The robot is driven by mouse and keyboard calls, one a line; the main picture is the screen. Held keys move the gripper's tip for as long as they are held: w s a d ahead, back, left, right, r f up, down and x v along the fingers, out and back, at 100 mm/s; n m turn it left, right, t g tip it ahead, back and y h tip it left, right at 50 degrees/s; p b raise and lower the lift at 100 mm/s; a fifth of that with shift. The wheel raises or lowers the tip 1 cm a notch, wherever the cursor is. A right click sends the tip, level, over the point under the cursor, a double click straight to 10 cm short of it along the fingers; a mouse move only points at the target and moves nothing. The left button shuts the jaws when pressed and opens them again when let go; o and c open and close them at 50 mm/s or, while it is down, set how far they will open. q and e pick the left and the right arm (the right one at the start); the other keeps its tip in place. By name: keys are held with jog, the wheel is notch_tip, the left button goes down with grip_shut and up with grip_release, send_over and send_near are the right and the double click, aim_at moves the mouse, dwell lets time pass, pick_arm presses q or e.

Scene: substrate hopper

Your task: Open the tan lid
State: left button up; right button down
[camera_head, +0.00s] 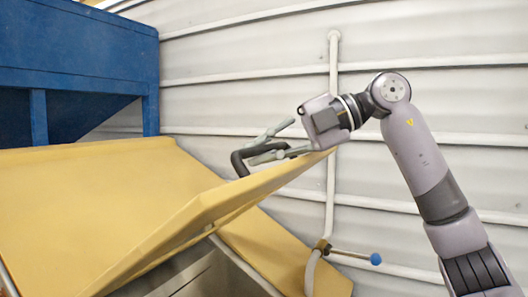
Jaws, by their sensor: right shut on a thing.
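The tan lid (105,195) is tilted up, with its right edge raised above the hopper (205,278). A gap shows beneath it, with grey metal inside. A dark bar handle (238,163) sits on the lid's top near its raised far right corner. My right gripper (255,148) comes in from the right and is shut on the handle, its fingers on either side of the bar. The fingers hide part of the handle. My left gripper is out of view.
A tan sloping panel (280,252) lies below the lid at right. A white pipe (333,110) with a blue-knobbed lever (375,259) runs along the corrugated wall (240,60). A blue steel structure (80,45) stands behind at left.

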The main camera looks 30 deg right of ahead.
jog(key=c, duration=1.9)
grip_release()
jog(key=v, duration=1.2)
